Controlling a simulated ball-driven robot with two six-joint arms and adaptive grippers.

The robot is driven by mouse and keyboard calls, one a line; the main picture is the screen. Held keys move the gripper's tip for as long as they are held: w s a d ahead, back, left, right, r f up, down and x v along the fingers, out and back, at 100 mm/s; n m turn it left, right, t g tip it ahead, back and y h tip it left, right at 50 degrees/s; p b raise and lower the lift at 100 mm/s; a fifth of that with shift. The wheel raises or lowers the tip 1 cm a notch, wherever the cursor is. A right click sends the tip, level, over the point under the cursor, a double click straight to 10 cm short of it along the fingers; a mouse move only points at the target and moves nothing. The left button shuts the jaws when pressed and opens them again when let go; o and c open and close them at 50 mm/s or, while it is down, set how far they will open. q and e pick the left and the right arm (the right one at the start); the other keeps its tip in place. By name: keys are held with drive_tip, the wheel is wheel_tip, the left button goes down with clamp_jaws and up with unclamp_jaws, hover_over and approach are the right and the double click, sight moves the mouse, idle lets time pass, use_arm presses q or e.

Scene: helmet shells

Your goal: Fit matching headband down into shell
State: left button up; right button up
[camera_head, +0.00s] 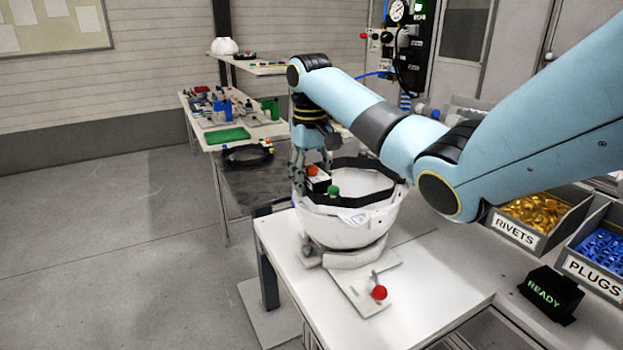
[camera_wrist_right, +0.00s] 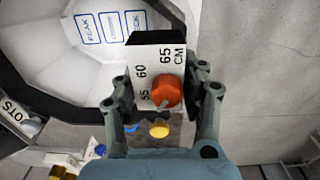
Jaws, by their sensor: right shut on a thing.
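The white helmet shell (camera_head: 345,232) sits open side up on a pale stand at the table corner. A black angular headband (camera_head: 352,203) lies around the shell's opening, about level with the rim; I cannot tell how deep it sits. My right gripper (camera_head: 312,172) is at the shell's far left side, shut on the headband's white size block, marked 55, 60, 65 CM (camera_wrist_right: 150,62), with an orange-red knob (camera_wrist_right: 167,92). The wrist view also shows the shell's pale interior (camera_wrist_right: 60,48) with blue-framed labels. The fingers hide part of the rim. My left gripper is out of view.
Rivets (camera_head: 540,216) and plugs (camera_head: 603,247) bins and a READY box (camera_head: 550,295) are at right. Another black headband (camera_head: 247,155) lies on a dark table behind. Open floor is at left.

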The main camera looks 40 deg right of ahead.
drive_tip(key=shift+f, duration=0.85)
drive_tip(key=o, duration=1.3)
drive_tip(key=shift+f, duration=0.1)
drive_tip(key=shift+r, duration=3.75)
drive_tip(key=shift+a, duration=0.1)
